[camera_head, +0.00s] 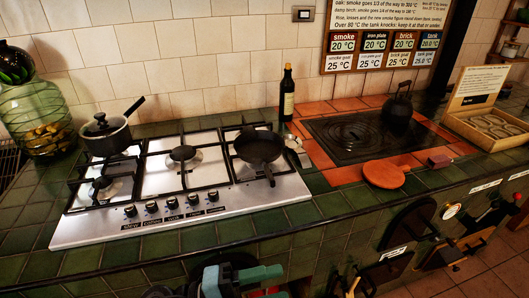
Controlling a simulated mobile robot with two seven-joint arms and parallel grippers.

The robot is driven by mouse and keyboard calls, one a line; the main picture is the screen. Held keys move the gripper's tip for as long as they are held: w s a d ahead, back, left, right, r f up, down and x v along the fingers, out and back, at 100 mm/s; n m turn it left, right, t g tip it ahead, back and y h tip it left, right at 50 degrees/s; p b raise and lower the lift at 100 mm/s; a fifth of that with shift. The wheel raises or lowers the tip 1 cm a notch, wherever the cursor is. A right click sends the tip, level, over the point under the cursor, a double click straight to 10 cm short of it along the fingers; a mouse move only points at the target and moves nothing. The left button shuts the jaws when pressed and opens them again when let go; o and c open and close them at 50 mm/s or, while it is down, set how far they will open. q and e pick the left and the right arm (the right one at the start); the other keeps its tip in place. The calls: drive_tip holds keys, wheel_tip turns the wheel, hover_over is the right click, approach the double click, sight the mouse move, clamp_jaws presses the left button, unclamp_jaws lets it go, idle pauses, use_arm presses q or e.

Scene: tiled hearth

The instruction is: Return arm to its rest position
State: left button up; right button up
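A teal and grey part (243,279), which looks like my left gripper, shows at the bottom edge in front of the hob counter. It is cut off by the frame, so I cannot tell whether it is open or shut. A bit of red shows just below it, and I cannot tell what that is. I cannot make out my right gripper.
The gas hob (190,225) bears a lidded pot (108,137) and a black pan (259,148). A dark bottle (287,95) stands behind. At right are a kettle (398,112), a round terracotta board (383,174) and a wooden box (470,125). Fittings project from the counter front.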

use_arm(q)
drive_tip(key=a+f+n+t+y+p, duration=0.1)
drive_tip(key=a+f+n+t+y, duration=1.1)
drive_tip(key=n, duration=0.9)
drive_tip(key=s+a+f+n+g+y, duration=0.2)
drive_tip(key=s+a+f+n+g, duration=0.1)
drive_tip(key=s+f, duration=0.4)
drive_tip(key=s+a+f+n+g+y+p, duration=0.1)
drive_tip(key=s+a+f+n+g+y, duration=0.2)
drive_tip(key=s+a+f+n, duration=0.2)
drive_tip(key=s+a+f, duration=0.1)
drive_tip(key=s+f, duration=0.2)
drive_tip(key=s, duration=0.2)
drive_tip(key=shift+s+f+y, duration=0.15)
drive_tip(key=shift+s+y, duration=0.1)
drive_tip(key=shift+y, duration=0.05)
use_arm(e)
drive_tip(key=shift+t, duration=0.5)
drive_tip(key=w+r, duration=0.2)
drive_tip(key=r, duration=0.1)
drive_tip(key=shift+w+d+r, duration=0.1)
drive_tip(key=shift+w+r, duration=0.05)
drive_tip(key=shift+w, duration=0.25)
drive_tip(key=shift+s, duration=0.1)
use_arm(q)
drive_tip(key=c, duration=1.1)
clamp_jaws()
